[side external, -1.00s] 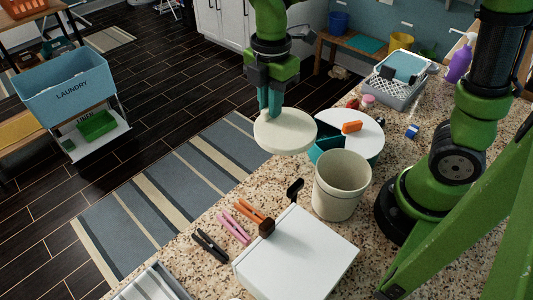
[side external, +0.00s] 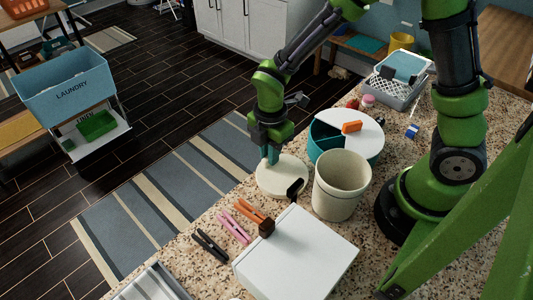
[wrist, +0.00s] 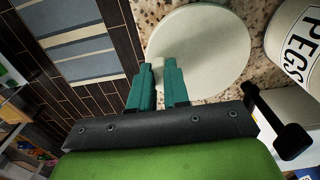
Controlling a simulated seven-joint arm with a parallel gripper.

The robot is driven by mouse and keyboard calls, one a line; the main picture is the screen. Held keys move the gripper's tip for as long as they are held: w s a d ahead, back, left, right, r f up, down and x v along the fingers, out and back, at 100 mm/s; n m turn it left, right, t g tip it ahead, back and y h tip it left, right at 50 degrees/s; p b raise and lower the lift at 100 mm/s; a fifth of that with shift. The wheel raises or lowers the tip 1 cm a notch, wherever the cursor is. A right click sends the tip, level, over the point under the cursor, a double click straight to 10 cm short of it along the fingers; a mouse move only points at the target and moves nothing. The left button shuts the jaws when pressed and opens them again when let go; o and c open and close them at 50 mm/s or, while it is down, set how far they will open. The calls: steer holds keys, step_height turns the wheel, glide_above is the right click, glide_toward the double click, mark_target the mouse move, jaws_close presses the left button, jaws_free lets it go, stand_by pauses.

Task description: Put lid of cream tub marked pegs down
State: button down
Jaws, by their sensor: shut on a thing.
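The round cream lid (side external: 285,178) is low at the counter's floor-side edge, left of the cream tub (side external: 340,188). It lies about flat; I cannot tell whether it touches the counter. My gripper (side external: 271,160) points down and is shut on the lid, near its far-left part. In the wrist view the lid (wrist: 205,50) is beyond my fingertips (wrist: 160,68), and the tub (wrist: 300,42) shows its "PEGS" marking. The tub stands upright and open on the counter.
A teal round container (side external: 322,150) with a white top is behind the tub.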

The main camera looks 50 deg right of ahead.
steer(key=shift+f, duration=0.2)
steer(key=c, duration=1.1)
jaws_free()
steer(key=shift+r, duration=0.1)
step_height(320, 180, up, 12)
steer(key=s+d+r+m+t+y, duration=0.1)
steer(key=s+d+r+m+t, duration=0.2)
steer(key=m, duration=0.8)
steer(key=s+d+r+m+t+y, duration=0.1)
steer(key=s+d+r+m+t, duration=0.3)
steer(key=m, duration=0.7)
steer(key=shift+a+v, duration=0.35)
steer(key=shift+v, duration=1.65)
